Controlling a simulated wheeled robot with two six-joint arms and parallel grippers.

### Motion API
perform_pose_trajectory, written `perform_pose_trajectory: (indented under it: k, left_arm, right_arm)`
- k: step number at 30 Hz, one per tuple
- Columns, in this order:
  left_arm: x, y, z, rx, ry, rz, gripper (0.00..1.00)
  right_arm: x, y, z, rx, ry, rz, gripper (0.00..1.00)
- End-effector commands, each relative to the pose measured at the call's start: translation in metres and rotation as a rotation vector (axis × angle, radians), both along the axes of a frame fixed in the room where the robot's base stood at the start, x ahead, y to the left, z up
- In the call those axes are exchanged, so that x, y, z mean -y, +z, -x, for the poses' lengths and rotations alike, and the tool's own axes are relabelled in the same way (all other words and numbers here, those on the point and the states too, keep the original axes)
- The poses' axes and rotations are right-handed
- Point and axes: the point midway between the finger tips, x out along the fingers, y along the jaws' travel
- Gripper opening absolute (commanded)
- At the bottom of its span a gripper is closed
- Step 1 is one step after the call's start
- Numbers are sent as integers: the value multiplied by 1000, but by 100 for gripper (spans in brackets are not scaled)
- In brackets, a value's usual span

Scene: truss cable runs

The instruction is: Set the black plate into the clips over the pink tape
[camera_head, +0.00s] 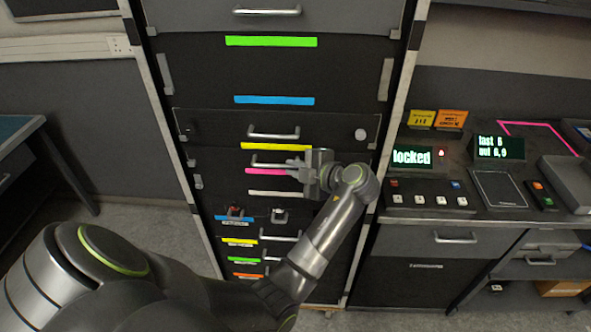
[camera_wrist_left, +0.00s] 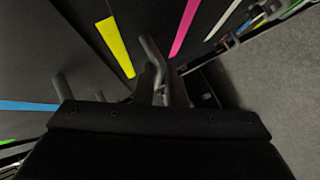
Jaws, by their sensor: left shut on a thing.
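My left gripper (camera_head: 305,170) is at the rack front and shut on the pale bar handle of a black plate (camera_head: 225,158). The plate lies between the yellow tape above and the pink tape (camera_head: 264,171) below. My gripper and wrist hide its right part. Small grey clips (camera_head: 191,160) show at its left end; I cannot tell whether the plate is seated in them. In the left wrist view the fingers (camera_wrist_left: 162,88) close around the grey handle (camera_wrist_left: 150,52), between the yellow tape and the pink tape (camera_wrist_left: 186,24). My right gripper is not in view.
Another handled black plate (camera_head: 222,125) sits above the yellow tape (camera_head: 275,146). Green and blue tapes mark the bays higher up. Small handled drawers (camera_head: 280,236) are below. A console (camera_head: 440,175) with a "locked" display stands at right.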

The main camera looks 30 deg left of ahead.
Motion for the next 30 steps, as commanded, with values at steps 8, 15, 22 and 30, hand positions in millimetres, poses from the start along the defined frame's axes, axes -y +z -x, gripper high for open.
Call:
perform_pose_trajectory:
  k: [8,15,22,30]
  left_arm:
    - [0,1,0,2,2,0,0]
    - [0,0,0,2,2,0,0]
    - [0,0,0,3,2,-1,0]
    - [0,1,0,2,2,0,0]
  right_arm:
    - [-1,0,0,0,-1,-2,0]
    - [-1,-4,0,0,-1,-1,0]
    - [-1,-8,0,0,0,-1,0]
    - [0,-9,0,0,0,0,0]
